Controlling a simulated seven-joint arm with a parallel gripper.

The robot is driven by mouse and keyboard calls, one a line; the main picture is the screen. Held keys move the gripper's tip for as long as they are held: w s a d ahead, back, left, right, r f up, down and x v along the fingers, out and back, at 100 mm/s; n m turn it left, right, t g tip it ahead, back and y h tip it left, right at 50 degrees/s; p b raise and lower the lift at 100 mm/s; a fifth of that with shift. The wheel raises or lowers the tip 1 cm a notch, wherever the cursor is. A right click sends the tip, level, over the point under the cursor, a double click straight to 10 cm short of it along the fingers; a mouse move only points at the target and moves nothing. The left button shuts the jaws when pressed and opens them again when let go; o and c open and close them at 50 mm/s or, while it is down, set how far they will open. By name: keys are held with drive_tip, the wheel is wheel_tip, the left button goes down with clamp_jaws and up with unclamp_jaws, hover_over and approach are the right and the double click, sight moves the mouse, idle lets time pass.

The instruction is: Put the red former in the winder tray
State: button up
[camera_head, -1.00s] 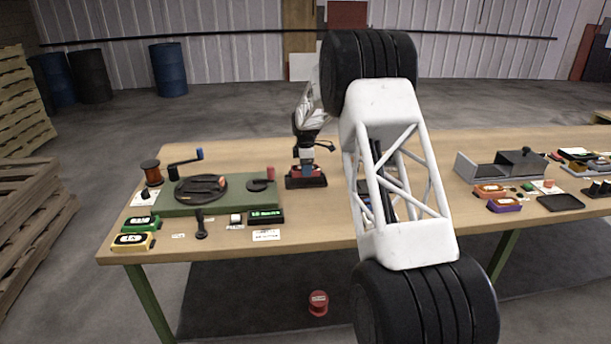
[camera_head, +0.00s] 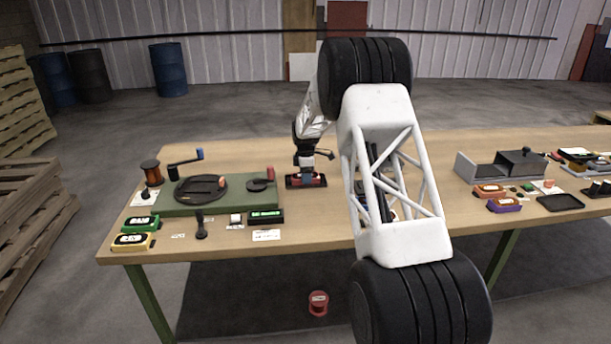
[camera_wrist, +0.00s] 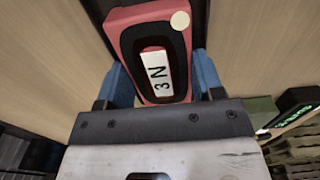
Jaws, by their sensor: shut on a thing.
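My gripper (camera_head: 306,177) is shut on the red former (camera_wrist: 180,40). In the wrist view the former sits between the blue fingers, with its dark middle and a white label reading "3 N" facing the camera. In the head view the red former (camera_head: 318,180) is low at a small black tray (camera_head: 292,186), right of the green winder board (camera_head: 225,207). Dark strips of the tray show on both sides of the former in the wrist view. I cannot tell whether the former touches the tray floor.
The winder has a round black plate (camera_head: 201,187) and a crank (camera_head: 187,160). Green (camera_head: 141,223) and yellow (camera_head: 133,242) formers lie at the left front. Orange (camera_head: 489,191) and purple (camera_head: 504,205) ones lie right. A red spool (camera_head: 318,303) is on the floor.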

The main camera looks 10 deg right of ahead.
drive_tip(key=shift+f, duration=0.1)
drive_tip(key=o, duration=1)
wheel_tip(320, 180, up, 12)
drive_tip(key=shift+r, duration=0.2)
idle(0.7)
